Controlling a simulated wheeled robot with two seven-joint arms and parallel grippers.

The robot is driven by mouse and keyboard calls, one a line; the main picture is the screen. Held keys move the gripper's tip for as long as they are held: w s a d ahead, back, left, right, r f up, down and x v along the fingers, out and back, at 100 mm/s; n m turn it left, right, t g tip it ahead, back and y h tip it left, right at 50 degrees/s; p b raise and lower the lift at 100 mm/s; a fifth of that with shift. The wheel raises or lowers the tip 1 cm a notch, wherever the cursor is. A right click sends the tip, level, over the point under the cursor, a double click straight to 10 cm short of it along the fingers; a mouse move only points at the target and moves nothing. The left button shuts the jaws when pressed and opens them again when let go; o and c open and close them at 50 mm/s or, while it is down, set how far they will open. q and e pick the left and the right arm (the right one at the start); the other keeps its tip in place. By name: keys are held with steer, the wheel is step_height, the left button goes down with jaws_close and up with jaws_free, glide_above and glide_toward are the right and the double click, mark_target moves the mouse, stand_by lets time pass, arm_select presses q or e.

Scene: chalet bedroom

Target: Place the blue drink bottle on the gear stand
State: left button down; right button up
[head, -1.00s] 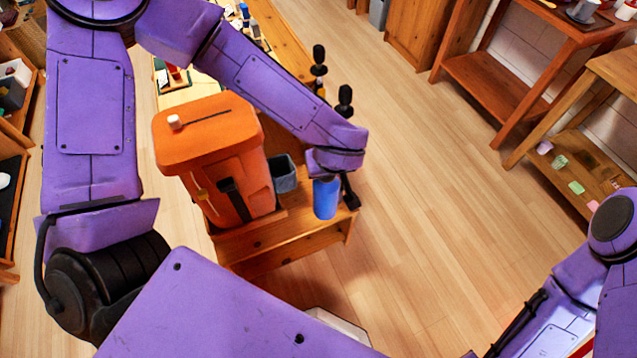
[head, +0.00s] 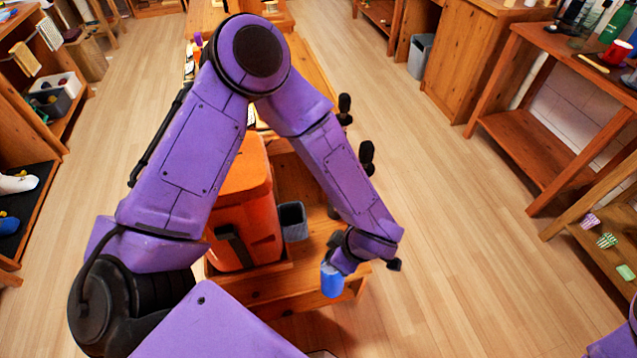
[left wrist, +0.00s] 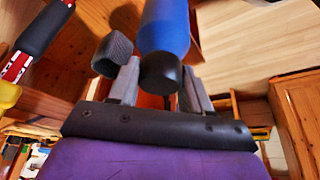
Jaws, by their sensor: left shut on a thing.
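The blue drink bottle (head: 331,280) hangs from my left gripper (head: 345,250) in the head view. In the left wrist view the blue bottle body (left wrist: 166,25) points away from me. Its black cap (left wrist: 160,72) lies between the two fingers of my left gripper (left wrist: 160,88), which is shut on the bottle. A low wooden stand (head: 312,252), which seems to be the gear stand, lies below and behind the bottle. The bottle overlaps its front right part in the head view; I cannot tell the height between them. My right gripper is out of view.
An orange pack (head: 250,205) and a dark grey open cup (head: 292,221) stand on the wooden stand. Black-handled poles (head: 367,158) rise behind my left forearm. The wooden floor (head: 460,270) to the right is clear, with shelves (head: 545,155) beyond it.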

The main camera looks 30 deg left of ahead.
arm_select(q)
steer(key=w+a+f, duration=0.5)
steer(key=a+f, duration=0.3)
steer(key=f, duration=0.3)
steer(key=shift+a+f, duration=0.15)
steer(key=shift+a, duration=0.1)
steer(key=shift+c, duration=2.4)
jaws_free()
